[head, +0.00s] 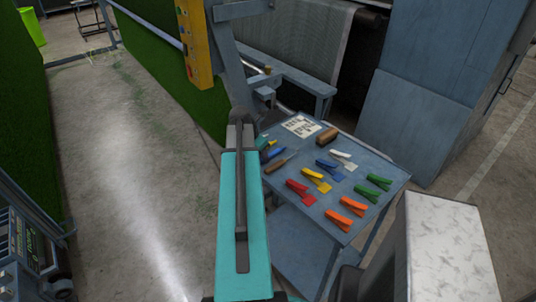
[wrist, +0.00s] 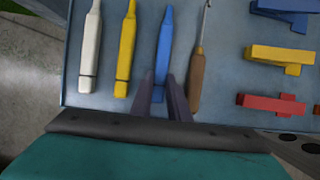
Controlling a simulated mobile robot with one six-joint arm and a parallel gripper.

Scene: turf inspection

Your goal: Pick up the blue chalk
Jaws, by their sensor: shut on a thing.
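The blue chalk (wrist: 165,40) lies on the grey table top in the wrist view, its narrow tip pointing up the picture. My gripper (wrist: 161,82) is shut on its near, lower end, one dark finger on each side. The chalk appears to rest on the table; I cannot tell whether it is lifted. In the head view the blue chalk (head: 275,153) shows just right of my teal arm, near the table's left edge. My fingers are hidden behind the arm there.
Left of the blue chalk lie a yellow chalk (wrist: 126,48) and a white chalk (wrist: 90,48). A wooden-handled tool (wrist: 197,80) lies close on its right. Several coloured clips, a brown brush (head: 328,136) and a printed card (head: 301,126) are on the table (head: 375,163).

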